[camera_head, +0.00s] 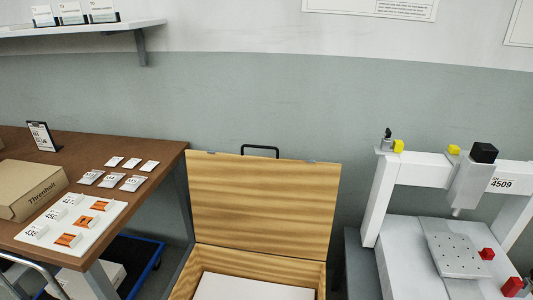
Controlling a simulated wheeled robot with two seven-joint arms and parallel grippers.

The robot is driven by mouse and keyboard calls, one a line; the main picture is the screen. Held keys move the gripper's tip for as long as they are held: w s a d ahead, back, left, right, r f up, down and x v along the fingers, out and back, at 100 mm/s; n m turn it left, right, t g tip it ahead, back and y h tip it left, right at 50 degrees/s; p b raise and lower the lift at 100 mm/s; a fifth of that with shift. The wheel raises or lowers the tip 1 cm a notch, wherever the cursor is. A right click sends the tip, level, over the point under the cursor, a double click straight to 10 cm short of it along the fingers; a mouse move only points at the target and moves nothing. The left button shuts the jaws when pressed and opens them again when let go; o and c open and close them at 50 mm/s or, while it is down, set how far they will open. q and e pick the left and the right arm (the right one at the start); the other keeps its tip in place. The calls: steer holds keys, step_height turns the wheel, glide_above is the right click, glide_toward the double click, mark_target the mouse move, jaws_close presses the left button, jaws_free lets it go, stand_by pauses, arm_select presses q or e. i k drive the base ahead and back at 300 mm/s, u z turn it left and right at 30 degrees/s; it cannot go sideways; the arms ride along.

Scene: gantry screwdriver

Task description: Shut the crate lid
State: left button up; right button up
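The wooden crate (310,272) stands on the floor at the bottom centre, cut off by the lower edge of the view. Its lid (262,205) is open and stands nearly upright at the back of the crate, leaning slightly backward. A black handle (260,150) sticks up above the lid's top edge. A white flat-topped object (250,287) lies inside the crate. Neither of my grippers is in view.
A brown table (150,160) stands close on the left, with a carton (30,190), a white tray (108,211) and small packets. A white gantry machine (400,215) stands on the right. A wall is behind.

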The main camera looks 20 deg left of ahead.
mark_target(278, 205)
steer(key=z, duration=2.3)
steer(key=k, duration=0.9)
steer(key=u, duration=1.15)
steer(key=i, duration=0.5)
steer(key=z, duration=0.05)
